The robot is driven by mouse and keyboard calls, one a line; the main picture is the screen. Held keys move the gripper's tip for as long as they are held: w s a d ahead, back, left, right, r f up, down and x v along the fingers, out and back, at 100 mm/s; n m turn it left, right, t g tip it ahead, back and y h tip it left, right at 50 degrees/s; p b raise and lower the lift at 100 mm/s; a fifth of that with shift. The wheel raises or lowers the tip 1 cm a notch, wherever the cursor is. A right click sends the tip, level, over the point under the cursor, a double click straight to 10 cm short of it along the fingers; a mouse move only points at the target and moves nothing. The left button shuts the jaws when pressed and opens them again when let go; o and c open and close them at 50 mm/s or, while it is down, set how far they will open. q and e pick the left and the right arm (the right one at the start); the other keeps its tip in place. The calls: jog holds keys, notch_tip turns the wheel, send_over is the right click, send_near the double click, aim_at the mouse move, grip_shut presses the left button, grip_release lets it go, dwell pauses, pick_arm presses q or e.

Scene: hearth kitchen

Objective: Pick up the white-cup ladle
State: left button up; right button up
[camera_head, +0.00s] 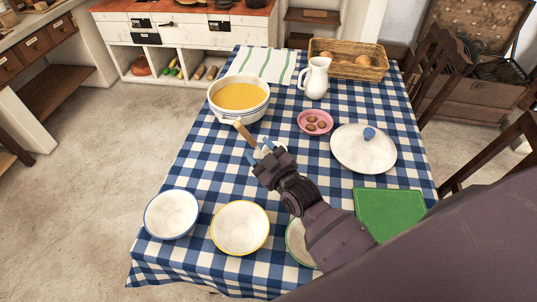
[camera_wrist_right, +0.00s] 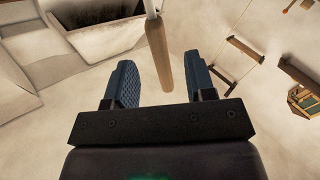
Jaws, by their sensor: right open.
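A ladle's wooden handle (camera_head: 246,133) slants at the near rim of the white pot (camera_head: 216,107), which holds yellow soup (camera_head: 241,96). The ladle's cup cannot be made out in either view. My right gripper (camera_head: 260,151) is open at the near end of the handle. In the right wrist view, the handle (camera_wrist_right: 158,50) comes down from the top, with a pale shaft above it. Its end lies in the gap between the open fingers (camera_wrist_right: 159,68), nearer the right finger; I cannot tell whether it touches. My left gripper is not in view.
Blue-rimmed (camera_head: 172,215) and yellow-rimmed (camera_head: 240,228) bowls stand near the front; a third is partly behind my arm.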

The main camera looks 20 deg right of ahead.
aim_at(252, 141)
jog(key=shift+w+a+r, duration=0.1)
jog(key=shift+w+a, duration=0.1)
jog(key=shift+w, duration=0.95)
jog(key=shift+w+a+f, duration=0.1)
jog(key=shift+w+a, duration=0.15)
jog(key=shift+w, duration=0.95)
jog(key=shift+w+a+r, duration=0.1)
jog(key=shift+w+a, duration=0.1)
jog(key=shift+w, duration=0.95)
grip_shut()
